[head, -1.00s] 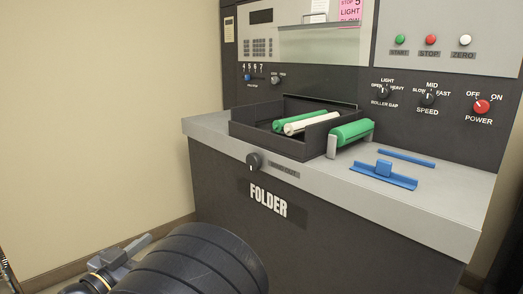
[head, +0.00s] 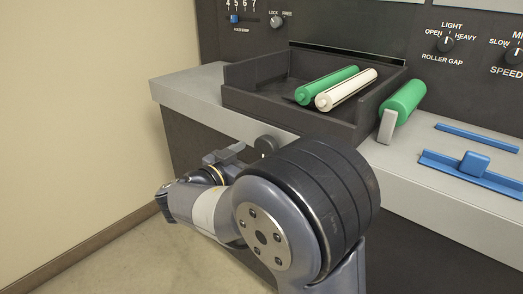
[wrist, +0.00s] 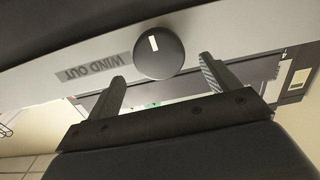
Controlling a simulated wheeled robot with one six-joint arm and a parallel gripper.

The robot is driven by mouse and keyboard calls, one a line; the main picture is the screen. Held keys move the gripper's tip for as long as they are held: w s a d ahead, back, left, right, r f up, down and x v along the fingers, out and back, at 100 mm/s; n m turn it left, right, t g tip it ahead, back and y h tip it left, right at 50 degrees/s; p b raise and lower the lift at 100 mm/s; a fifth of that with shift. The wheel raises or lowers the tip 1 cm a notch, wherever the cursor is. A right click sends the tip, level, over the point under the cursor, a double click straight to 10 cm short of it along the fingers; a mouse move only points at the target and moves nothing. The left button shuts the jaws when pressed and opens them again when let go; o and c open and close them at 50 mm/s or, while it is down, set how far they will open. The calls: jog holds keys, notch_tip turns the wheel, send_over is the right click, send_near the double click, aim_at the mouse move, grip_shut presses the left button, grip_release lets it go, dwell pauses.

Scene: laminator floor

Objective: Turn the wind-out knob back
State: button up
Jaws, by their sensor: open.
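The wind-out knob (wrist: 159,53) is a round black knob with a white mark, on the grey front edge beside the "WIND OUT" label (wrist: 95,70). It shows in the head view (head: 265,146) just past my arm. My gripper (wrist: 163,80) is open in the wrist view, with one finger on each side of the knob's lower part in the picture. I cannot tell whether the fingers touch it. In the head view my arm covers much of the front panel, and the label is hidden there.
A dark tray (head: 244,98) above the knob holds a green roller (head: 327,85) and a white roller (head: 346,90). Another green roller (head: 404,98) rests on a grey bracket to the right. Blue parts (head: 474,163) lie on the grey top. Floor at left is clear.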

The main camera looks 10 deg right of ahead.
aim_at(263, 148)
jog(key=shift+x, duration=1.95)
jog(key=shift+c, duration=0.3)
jog(key=c, duration=0.9)
